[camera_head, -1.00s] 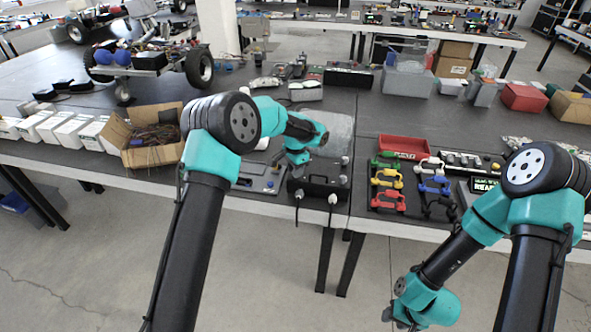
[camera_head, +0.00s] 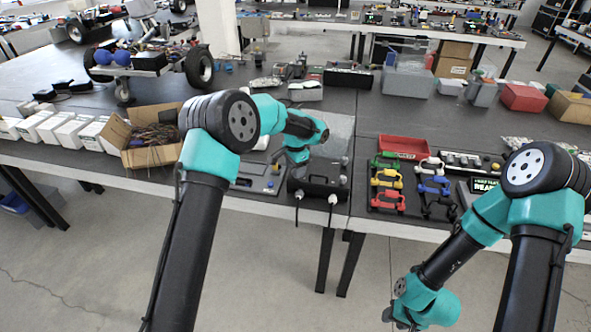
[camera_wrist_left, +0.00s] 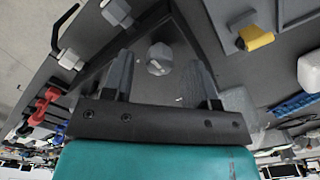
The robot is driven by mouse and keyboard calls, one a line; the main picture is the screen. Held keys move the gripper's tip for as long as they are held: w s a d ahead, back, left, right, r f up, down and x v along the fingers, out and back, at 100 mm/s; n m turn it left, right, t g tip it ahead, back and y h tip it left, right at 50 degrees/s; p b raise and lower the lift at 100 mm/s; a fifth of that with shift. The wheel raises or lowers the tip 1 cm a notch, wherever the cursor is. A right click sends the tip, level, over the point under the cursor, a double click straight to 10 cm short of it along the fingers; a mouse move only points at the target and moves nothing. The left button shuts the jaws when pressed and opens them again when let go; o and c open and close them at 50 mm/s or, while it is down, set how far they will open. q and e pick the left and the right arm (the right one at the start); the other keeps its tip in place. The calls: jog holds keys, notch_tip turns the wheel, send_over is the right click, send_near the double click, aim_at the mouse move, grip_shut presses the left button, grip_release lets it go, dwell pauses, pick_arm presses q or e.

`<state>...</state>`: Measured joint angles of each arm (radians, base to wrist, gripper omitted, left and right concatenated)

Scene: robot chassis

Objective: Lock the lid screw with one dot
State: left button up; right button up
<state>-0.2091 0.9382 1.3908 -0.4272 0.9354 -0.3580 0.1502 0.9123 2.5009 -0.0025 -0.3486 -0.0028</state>
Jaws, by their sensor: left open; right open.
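A black box (camera_head: 319,187) with a raised clear lid (camera_head: 341,126) stands at the table's front edge, with two cables at its front. My left gripper is over the box, mostly hidden by its own wrist in the head view. In the left wrist view my left gripper (camera_wrist_left: 162,78) is open. A grey faceted screw head (camera_wrist_left: 159,60) shows between its fingers, with no visible grip on it. A small white mark (camera_wrist_left: 179,99) lies near it; I cannot tell whether it is the one dot. My right gripper (camera_head: 398,322) is open and low at the bottom edge, away from the table.
Left of the box are a grey panel (camera_head: 262,180) and a cardboard box (camera_head: 155,151) of wires. To the right are a red tray (camera_head: 403,147) and several coloured handle-shaped parts (camera_head: 387,180).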

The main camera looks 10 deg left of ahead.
pick_arm(q)
notch_tip(320, 180, up, 16)
jog(key=shift+r, duration=0.2)
dwell(0.4)
